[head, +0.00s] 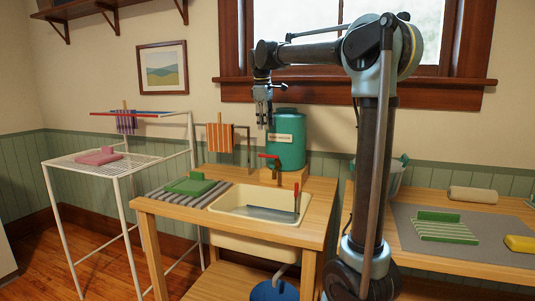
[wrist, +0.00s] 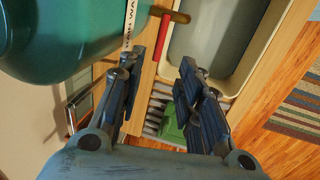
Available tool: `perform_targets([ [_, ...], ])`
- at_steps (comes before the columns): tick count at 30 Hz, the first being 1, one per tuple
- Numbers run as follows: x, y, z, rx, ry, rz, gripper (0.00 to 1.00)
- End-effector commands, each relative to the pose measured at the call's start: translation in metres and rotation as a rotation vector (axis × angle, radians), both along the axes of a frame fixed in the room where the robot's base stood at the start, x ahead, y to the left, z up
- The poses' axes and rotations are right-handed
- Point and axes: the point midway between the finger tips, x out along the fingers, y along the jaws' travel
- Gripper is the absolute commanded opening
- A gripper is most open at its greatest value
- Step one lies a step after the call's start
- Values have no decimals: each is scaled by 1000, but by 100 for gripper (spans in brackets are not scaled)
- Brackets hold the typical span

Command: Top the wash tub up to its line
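The cream wash tub (head: 255,238) is set into a wooden stand and has some greyish water in its bottom; its rim also shows in the wrist view (wrist: 248,75). A thin upright piece (head: 296,197) with a red part stands at its right side; I cannot make out a line. A green water urn (head: 287,146) with a pale label stands behind the tub. Its tap has a red lever (head: 269,156), also in the wrist view (wrist: 164,38). My gripper (head: 264,121) is open and empty, above and left of the tap, beside the urn; its spread fingers show in the wrist view (wrist: 158,66).
A green block or brush (head: 190,186) lies on the ridged board left of the tub. A rail with a striped orange cloth (head: 219,137) stands behind. A white drying rack (head: 93,163) is at left, a side table (head: 440,260) at right, a blue bucket (head: 273,291) below.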

Motion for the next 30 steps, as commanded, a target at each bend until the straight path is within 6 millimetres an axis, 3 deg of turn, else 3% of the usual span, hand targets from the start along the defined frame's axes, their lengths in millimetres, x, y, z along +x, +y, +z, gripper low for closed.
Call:
perform_targets([
  [18,20,-6,-106,0,0,-1,33],
  [24,24,-8,-127,0,0,0,33],
  [30,25,-8,-134,0,0,0,33],
])
